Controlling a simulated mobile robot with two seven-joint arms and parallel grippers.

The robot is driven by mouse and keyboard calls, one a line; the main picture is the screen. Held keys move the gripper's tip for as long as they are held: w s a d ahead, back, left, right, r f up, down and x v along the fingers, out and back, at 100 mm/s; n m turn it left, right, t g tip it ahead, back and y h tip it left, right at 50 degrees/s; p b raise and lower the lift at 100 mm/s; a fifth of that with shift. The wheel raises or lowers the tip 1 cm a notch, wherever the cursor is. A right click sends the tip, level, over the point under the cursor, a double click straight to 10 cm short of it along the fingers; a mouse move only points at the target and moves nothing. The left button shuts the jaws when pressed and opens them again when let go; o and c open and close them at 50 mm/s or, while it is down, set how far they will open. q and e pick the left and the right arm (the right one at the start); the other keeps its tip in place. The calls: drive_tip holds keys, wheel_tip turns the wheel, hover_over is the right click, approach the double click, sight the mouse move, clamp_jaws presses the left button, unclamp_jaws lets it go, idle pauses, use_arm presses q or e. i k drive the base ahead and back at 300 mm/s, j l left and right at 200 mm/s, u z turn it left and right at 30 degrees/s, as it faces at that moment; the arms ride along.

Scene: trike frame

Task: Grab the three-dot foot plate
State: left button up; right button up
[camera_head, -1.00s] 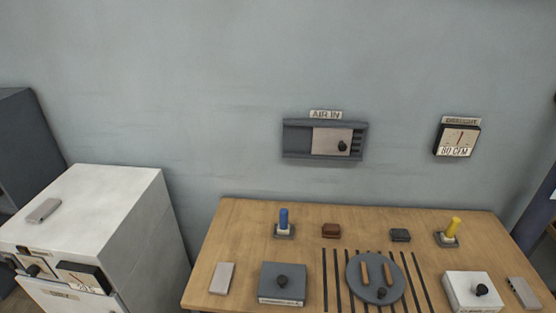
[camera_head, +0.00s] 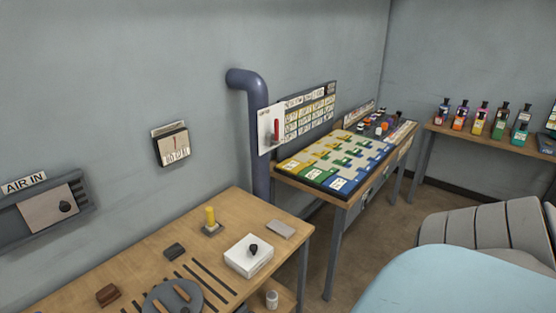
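I cannot make out a plate with three dots in this view. A flat pale grey plate (camera_head: 281,229) lies at the right end of the wooden table, and any dots on it are too small to tell. A white box with a black knob (camera_head: 249,256) sits just left of it. A round dark grey plate (camera_head: 173,298) with brown handles lies over dark slots and is cut by the bottom edge. Neither of my grippers is in view.
The wooden table (camera_head: 140,268) also holds a yellow peg (camera_head: 210,218) and small dark blocks. Beyond a blue pipe (camera_head: 258,130) stands a table with a coloured board (camera_head: 338,158). Bottles (camera_head: 480,118) line a back shelf. A grey chair and pale blue surface (camera_head: 440,285) fill the lower right.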

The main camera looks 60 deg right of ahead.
sight(280, 228)
drive_tip(key=z, duration=1.75)
drive_tip(key=u, duration=0.95)
drive_tip(key=l+u, duration=0.2)
drive_tip(key=u, duration=0.25)
drive_tip(key=i+l+u, duration=0.1)
drive_tip(key=l+u, duration=0.15)
drive_tip(key=u, duration=0.2)
drive_tip(key=l+u, duration=0.25)
drive_tip(key=u, duration=0.2)
drive_tip(key=l+u, duration=0.25)
drive_tip(key=k+l+u, duration=0.25)
drive_tip(key=l, duration=0.15)
drive_tip(key=l+u, duration=0.25)
drive_tip(key=k+l+u, duration=0.25)
drive_tip(key=l, duration=0.25)
drive_tip(key=k+l+u, duration=0.25)
drive_tip(key=k+l, duration=0.7)
drive_tip(key=l, duration=0.15)
drive_tip(key=k+l, duration=0.65)
drive_tip(key=l, duration=0.25)
drive_tip(key=u, duration=0.05)
